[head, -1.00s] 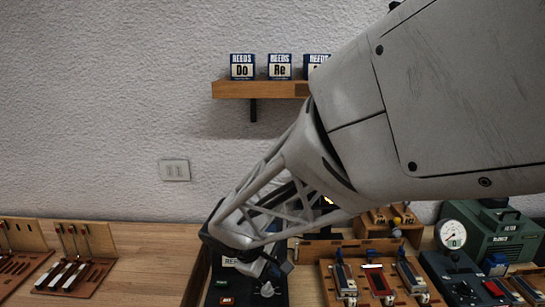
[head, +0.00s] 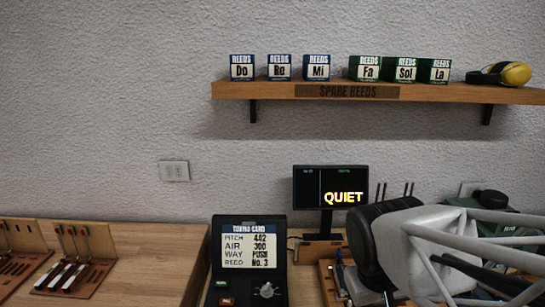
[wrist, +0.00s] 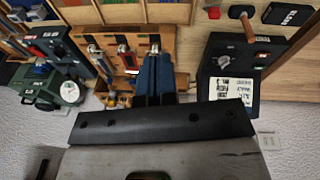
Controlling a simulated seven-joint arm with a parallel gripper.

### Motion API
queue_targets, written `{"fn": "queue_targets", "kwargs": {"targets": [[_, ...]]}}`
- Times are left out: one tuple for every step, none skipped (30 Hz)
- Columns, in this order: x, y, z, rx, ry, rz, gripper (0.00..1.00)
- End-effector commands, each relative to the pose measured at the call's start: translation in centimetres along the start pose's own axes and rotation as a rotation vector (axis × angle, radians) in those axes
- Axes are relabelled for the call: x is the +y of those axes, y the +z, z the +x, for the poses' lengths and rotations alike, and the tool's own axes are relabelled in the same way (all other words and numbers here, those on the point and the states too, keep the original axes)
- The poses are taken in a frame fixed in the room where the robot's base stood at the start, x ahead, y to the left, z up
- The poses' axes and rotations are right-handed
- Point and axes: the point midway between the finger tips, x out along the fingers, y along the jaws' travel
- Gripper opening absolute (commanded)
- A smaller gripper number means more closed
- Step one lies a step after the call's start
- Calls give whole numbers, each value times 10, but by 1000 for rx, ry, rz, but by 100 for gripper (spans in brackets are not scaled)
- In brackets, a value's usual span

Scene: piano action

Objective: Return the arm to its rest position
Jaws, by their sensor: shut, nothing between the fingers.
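My arm shows at the lower right of the head view, with a black joint (head: 385,250) and a pale lattice link (head: 425,245). My gripper (wrist: 154,62) shows in the wrist view as two dark blue fingers side by side, shut with nothing between them. The fingers point toward the bench and overlap the wooden reed board (wrist: 120,62) in that view. I cannot make out the fingertips clearly in the head view. How high they are above the bench is hard to tell.
A tuning card console (head: 249,250) and a screen reading QUIET (head: 331,187) stand left of my arm. A shelf (head: 240,90) holds reed boxes and yellow earmuffs (head: 515,74). A green machine (wrist: 70,91) is partly hidden in the head view. Bare bench (head: 155,250) lies left.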

Motion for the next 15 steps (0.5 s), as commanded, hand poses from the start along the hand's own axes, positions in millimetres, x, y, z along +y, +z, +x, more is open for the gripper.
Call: {"fn": "queue_targets", "kwargs": {"targets": [[3, 9, -3, 13, -14, 38, 0], [5, 14, -4, 22, -23, 58, 0], [6, 19, -6, 31, -35, 82, 0], [6, 22, -6, 36, -42, 98, 0], [7, 26, -7, 42, -48, 113, 0], [8, 29, -8, 50, -57, 130, 0], [8, 31, -9, 54, -61, 140, 0], [8, 33, -9, 58, -65, 149, 0], [9, 35, -10, 61, -70, 159, 0], [9, 36, -10, 63, -73, 164, 0], [9, 37, -10, 65, -75, 168, 0], [9, 38, -10, 66, -76, 172, 0], [9, 38, -10, 66, -77, 173, 0], [9, 38, -10, 67, -77, 174, 0], [9, 38, -10, 67, -78, 174, 0]]}}
